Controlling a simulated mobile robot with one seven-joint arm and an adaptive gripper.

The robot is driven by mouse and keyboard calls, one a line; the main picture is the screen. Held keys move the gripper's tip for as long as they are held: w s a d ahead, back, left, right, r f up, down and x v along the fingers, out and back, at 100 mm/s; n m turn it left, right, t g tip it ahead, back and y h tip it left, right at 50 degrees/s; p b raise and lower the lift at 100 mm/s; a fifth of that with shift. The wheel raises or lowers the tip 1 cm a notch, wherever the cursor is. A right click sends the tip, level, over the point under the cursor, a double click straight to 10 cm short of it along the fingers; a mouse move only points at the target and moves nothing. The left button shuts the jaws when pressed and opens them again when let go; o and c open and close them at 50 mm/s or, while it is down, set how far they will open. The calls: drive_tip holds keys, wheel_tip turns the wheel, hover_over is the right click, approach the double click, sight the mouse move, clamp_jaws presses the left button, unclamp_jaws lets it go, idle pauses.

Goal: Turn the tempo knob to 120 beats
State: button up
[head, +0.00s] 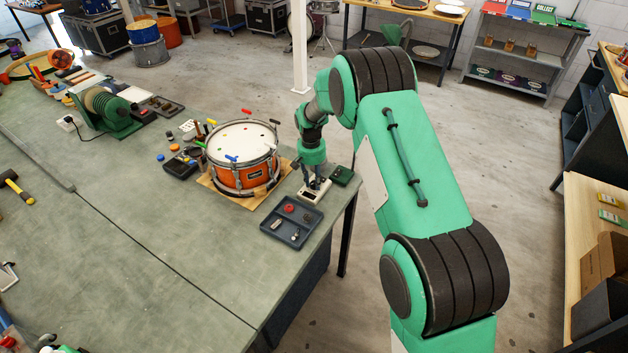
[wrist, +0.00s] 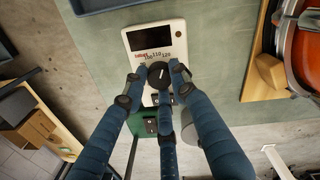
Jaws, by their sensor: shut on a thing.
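The metronome (head: 307,197) is a small white box near the bench's right end. In the wrist view, its face (wrist: 177,60) shows a dark display and printed numbers that seem to include 110 and 120. The black tempo knob (wrist: 158,83) sits below the numbers. A white line on the knob is tilted toward the upper right; the exact value is too small to read. My gripper (wrist: 157,76) has its fingers around the knob and is shut on it. In the head view, my gripper (head: 312,184) comes down over the metronome and hides the knob.
An orange snare drum (head: 229,176) stands on a wooden board just left of the metronome. A dark tray (head: 283,236) with small parts lies in front. A small dark green box (head: 342,176) is close behind, near the bench edge.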

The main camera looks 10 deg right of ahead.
sight(312, 183)
idle(0.5)
drive_tip(key=o, duration=1.2)
drive_tip(key=shift+c, duration=0.2)
wheel_tip(312, 183, up, 12)
drive_tip(key=shift+a, duration=0.3)
drive_tip(key=shift+r, duration=0.1)
